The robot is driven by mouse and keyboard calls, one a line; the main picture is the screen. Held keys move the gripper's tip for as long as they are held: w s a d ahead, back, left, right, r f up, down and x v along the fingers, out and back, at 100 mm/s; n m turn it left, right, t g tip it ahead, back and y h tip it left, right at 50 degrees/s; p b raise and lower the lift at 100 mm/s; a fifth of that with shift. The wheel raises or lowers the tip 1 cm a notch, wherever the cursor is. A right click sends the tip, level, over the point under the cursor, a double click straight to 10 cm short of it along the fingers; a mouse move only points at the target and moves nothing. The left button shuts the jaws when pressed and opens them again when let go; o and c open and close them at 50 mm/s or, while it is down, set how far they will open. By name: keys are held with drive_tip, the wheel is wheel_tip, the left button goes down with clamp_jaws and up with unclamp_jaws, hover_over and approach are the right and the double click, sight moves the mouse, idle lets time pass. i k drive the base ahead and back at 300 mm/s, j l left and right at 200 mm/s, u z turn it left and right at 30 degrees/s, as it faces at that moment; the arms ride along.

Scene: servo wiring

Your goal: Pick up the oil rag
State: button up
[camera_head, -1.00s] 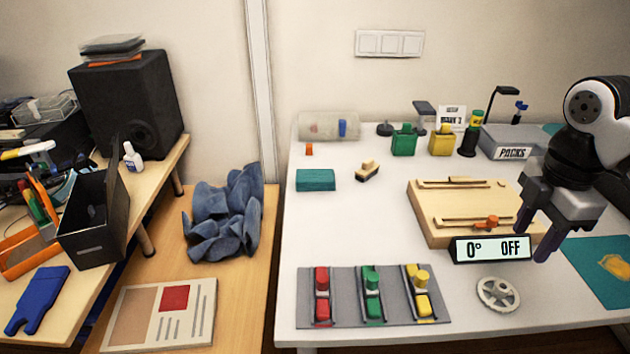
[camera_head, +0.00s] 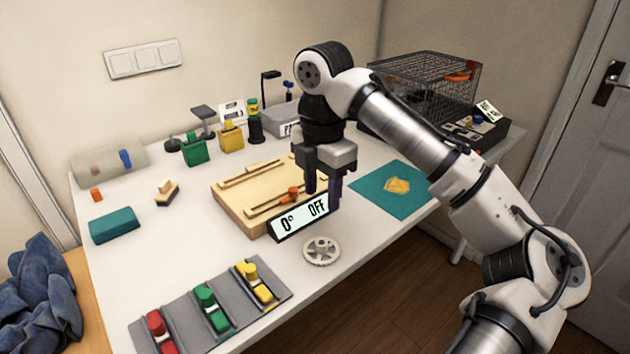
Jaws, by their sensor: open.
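Two cloth-like things show, and I cannot tell for certain which is the oil rag. A small yellow piece (camera_head: 397,186) lies flat on a teal mat (camera_head: 372,196) at the right of the white table. A crumpled dark blue cloth (camera_head: 38,295) lies on the wooden surface at the far left, partly cut off by the frame. My gripper (camera_head: 322,196) is open, fingers pointing down, by the right end of the wooden board. It is left of the yellow piece and far from the blue cloth. Nothing shows between its fingers.
A display reading "0° OFF" (camera_head: 300,217) stands by my fingers, with a wheel (camera_head: 321,251) in front. The wooden board (camera_head: 230,203) is left of my gripper. A wire cage (camera_head: 428,88) stands behind my arm. Coloured switches (camera_head: 208,305) line the front left.

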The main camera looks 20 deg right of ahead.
sight(102, 230)
drive_tip(key=i+l+u, duration=0.55)
drive_tip(key=u, duration=0.15)
drive_tip(key=i+l+u, duration=0.2)
drive_tip(key=l+u, duration=0.15)
